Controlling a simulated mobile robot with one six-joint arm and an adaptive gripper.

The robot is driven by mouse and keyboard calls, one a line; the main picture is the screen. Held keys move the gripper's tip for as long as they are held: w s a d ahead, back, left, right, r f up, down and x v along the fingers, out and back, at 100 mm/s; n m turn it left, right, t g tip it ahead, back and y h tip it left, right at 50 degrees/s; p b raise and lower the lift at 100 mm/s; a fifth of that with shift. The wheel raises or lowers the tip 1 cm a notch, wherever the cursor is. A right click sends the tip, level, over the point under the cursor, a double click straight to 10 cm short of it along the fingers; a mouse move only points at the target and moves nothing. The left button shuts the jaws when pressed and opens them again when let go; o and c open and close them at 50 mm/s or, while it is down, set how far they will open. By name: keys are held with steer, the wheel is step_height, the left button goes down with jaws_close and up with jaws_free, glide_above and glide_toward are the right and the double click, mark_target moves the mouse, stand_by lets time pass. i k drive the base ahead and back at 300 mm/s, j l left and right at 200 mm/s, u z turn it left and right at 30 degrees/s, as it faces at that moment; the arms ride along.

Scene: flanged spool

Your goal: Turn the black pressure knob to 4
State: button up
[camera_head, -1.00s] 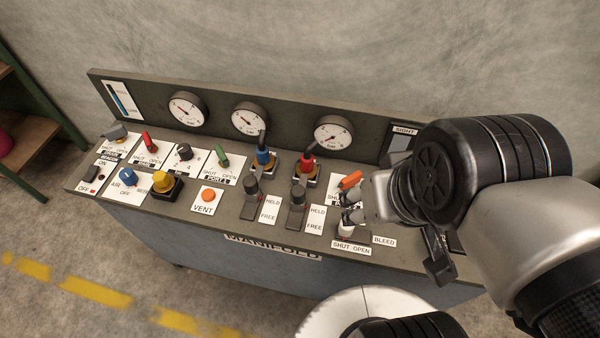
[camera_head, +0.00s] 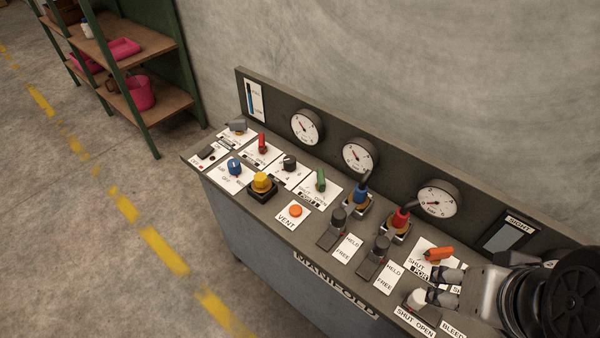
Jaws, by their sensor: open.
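The black knob (camera_head: 289,163) is small and round and sits on a white plate on the panel's left half, between a red lever (camera_head: 262,143) and a green lever (camera_head: 320,181). Its scale and setting are too small to read. My gripper (camera_head: 437,284) is at the panel's right end, well to the right of the black knob. Its two fingers are apart with nothing between them. They are close to the white bleed knob (camera_head: 416,299) and below the orange lever (camera_head: 438,254); I cannot tell whether they touch either.
A yellow knob (camera_head: 262,183), blue knob (camera_head: 234,167) and orange vent button (camera_head: 295,210) are near the black knob. Gauges (camera_head: 358,155) line the back.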

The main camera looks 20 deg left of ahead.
mark_target(290, 160)
steer(key=i+j+u, duration=0.25)
steer(key=j+u, duration=0.15)
steer(key=i+j+u, duration=0.45)
steer(key=k+l, duration=0.1)
